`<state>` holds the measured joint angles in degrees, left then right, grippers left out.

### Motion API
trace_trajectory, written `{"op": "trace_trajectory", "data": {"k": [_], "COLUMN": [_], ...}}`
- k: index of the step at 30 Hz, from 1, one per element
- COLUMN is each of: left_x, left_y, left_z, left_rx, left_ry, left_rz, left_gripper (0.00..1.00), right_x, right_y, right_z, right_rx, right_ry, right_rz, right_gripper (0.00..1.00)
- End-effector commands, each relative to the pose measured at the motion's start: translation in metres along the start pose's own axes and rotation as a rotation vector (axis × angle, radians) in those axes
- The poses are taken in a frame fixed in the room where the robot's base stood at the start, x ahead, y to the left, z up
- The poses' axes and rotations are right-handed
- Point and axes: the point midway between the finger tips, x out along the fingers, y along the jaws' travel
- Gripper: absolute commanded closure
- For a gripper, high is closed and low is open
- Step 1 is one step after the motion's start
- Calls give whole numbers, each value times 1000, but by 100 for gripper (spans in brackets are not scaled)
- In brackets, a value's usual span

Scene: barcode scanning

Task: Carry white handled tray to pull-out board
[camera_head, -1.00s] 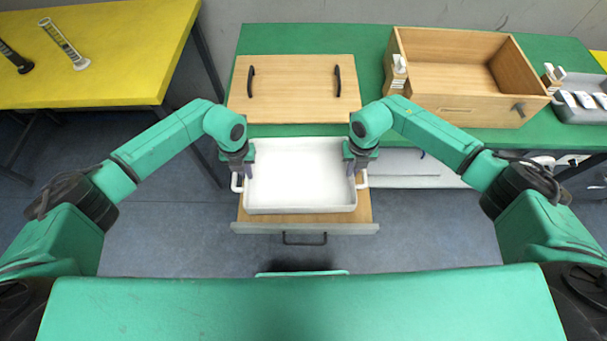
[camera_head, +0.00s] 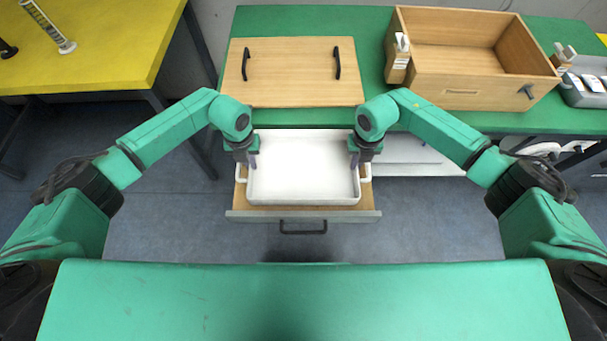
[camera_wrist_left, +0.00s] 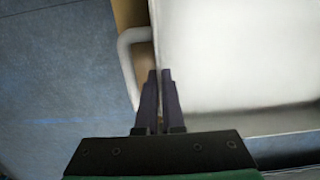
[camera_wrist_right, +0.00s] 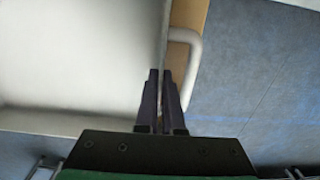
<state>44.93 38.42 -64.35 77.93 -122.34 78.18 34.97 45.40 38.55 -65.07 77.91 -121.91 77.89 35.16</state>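The white handled tray (camera_head: 303,168) is empty and appears level over the wooden pull-out board (camera_head: 300,212), which shows along its front and sides. I cannot tell whether the tray touches the board. My left gripper (camera_head: 253,160) is at the tray's left side and my right gripper (camera_head: 355,160) at its right side. In the left wrist view the fingers (camera_wrist_left: 160,75) are close together on the tray's side edge by the white handle (camera_wrist_left: 127,60). In the right wrist view the fingers (camera_wrist_right: 160,75) are likewise on the edge by the other handle (camera_wrist_right: 192,62).
The green bench (camera_head: 290,20) behind carries a wooden panel with two black handles (camera_head: 295,75) and an open wooden box (camera_head: 470,60). A grey holder (camera_head: 585,88) stands at the right. A yellow table (camera_head: 110,40) is at the left. Blue floor lies around the board.

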Motion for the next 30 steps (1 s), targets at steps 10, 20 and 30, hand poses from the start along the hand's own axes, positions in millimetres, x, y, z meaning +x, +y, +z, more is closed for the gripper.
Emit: {"op": "trace_trajectory", "data": {"k": [10, 20, 30], "left_x": [6, -32, -109], "left_y": [0, 0, 0], "left_z": [0, 2, 0], "left_rx": [0, 1, 0], "left_ry": [0, -7, -2], "left_rz": [0, -1, 1], "left_gripper": [65, 65, 65], "right_x": [6, 6, 6], "right_y": [0, 0, 0], "right_z": [0, 0, 0], "right_rx": [0, 0, 0], "right_ry": [0, 0, 0], "right_rz": [-1, 0, 0], "right_gripper": [65, 65, 65]}}
